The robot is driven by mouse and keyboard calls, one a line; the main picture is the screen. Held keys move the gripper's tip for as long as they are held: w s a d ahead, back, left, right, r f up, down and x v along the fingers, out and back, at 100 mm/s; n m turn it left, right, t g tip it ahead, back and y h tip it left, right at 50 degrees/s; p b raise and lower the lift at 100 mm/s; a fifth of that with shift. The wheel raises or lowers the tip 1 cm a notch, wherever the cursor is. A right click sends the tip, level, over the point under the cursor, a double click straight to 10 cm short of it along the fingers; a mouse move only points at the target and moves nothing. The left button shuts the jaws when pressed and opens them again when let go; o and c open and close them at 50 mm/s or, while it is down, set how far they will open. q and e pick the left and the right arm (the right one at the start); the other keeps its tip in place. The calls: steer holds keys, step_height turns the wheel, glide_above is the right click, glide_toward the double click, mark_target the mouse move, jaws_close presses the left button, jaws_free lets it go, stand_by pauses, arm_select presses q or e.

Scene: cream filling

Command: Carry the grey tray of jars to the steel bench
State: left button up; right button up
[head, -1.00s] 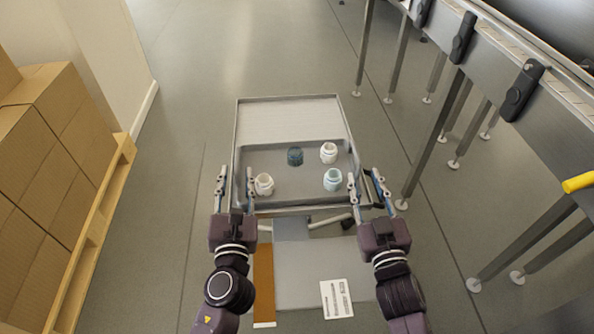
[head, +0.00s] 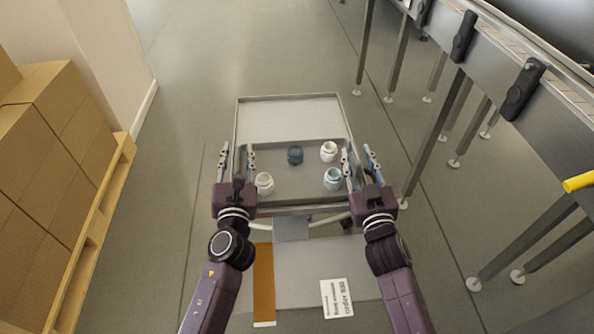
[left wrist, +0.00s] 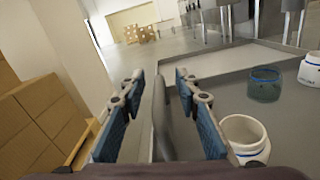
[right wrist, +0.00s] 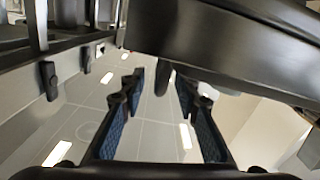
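My right gripper (head: 358,158) is open at the right side, fingers parted in the right wrist view (right wrist: 157,85). Finger contact with the tray cannot be told. I cannot tell which steel surface is the bench.
A pale flat surface (head: 290,120) lies just beyond the tray. A long steel structure on legs (head: 550,130) runs along the right, with a yellow piece (head: 578,182) at its edge. Cardboard boxes (head: 50,140) stand on a pallet (head: 100,205) at left. The floor ahead is clear.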

arm_select(q)
jaws_close()
arm_select(e)
jaws_close()
arm_select(q)
steer(key=shift+r, duration=0.2)
arm_select(e)
steer(key=shift+r, duration=0.25)
